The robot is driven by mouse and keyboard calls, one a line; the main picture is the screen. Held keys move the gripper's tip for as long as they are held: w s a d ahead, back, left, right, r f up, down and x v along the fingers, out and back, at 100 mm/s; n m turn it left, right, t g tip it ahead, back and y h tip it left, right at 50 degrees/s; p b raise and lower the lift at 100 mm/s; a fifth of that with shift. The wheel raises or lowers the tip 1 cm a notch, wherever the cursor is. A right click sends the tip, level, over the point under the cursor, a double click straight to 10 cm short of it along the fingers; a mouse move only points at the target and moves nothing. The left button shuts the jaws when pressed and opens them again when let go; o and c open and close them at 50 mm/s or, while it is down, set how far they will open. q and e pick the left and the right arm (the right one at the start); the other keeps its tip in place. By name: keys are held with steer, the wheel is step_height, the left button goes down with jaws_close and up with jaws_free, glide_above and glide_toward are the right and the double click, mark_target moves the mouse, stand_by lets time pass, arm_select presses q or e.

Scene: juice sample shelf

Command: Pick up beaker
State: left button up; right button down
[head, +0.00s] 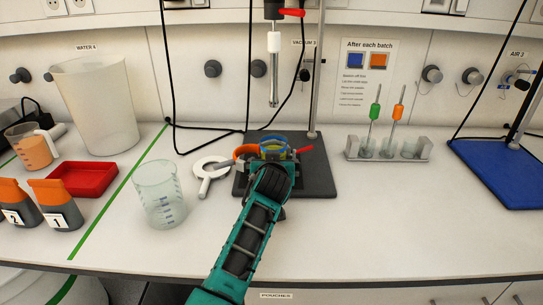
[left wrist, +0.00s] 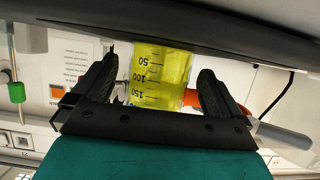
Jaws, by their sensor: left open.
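A clear graduated beaker with yellow liquid (head: 273,146) stands over the dark base plate of the stand, at the middle of the bench. My left gripper (head: 271,163) reaches it from the front, its jaws hidden partly behind my wrist. In the left wrist view the beaker (left wrist: 160,68) shows between the two open fingers of my left gripper (left wrist: 157,75), with visible gaps on both sides. Its lower part is hidden by my gripper in the head view. A second, empty clear beaker (head: 161,197) stands on the bench to the left. My right gripper is not in view.
The stand's dark base plate (head: 318,181) lies under the beaker, with a hanging stirrer (head: 274,70) above. A red tray (head: 83,178) is farther left, a tube rack (head: 388,150) right. The bench's right front is clear.

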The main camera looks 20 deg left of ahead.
arm_select(q)
steer(key=shift+w+a+f, duration=0.1)
steer(key=shift+w+f, duration=0.05)
steer(key=shift+w, duration=0.15)
steer(key=shift+s, duration=0.1)
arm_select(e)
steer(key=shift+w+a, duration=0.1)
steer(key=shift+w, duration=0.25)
arm_select(q)
steer(key=shift+c, duration=0.8)
steer(key=c, duration=1.2)
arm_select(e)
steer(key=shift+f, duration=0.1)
arm_select(q)
steer(key=shift+o, duration=0.2)
steer(key=shift+r, duration=0.3)
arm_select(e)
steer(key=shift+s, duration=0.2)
